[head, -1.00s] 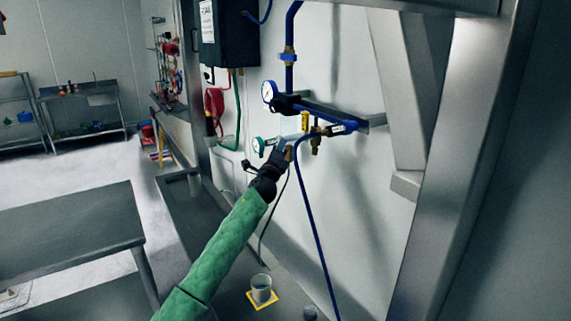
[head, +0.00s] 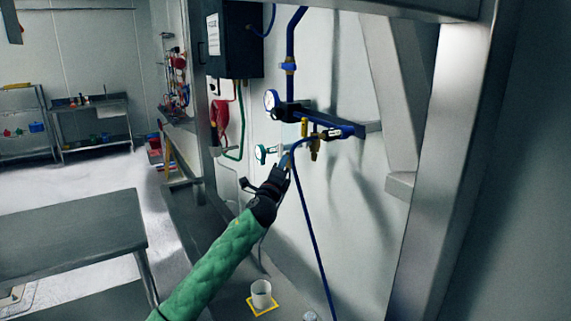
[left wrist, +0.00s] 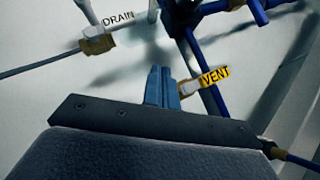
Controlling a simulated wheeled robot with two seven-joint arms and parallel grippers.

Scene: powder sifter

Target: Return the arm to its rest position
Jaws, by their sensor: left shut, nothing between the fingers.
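My left gripper (head: 285,161), at the end of my green-sleeved arm, is just below the blue pipework on the wall. In the left wrist view its blue fingers (left wrist: 162,88) are shut together with nothing between them. A yellow VENT tag (left wrist: 214,77) appears just right of the fingertips, and a white DRAIN tag (left wrist: 118,18) is up to the left. I cannot tell whether the fingers touch any fitting. My right gripper is not in view.
A round gauge (head: 271,100) and a teal-faced fitting (head: 261,153) are near the gripper. A thin blue hose (head: 314,225) hangs down the wall. Below, a white cup (head: 261,292) stands on a yellow square (head: 256,310). A grey table (head: 70,230) is at left; a steel post (head: 440,190) is at right.

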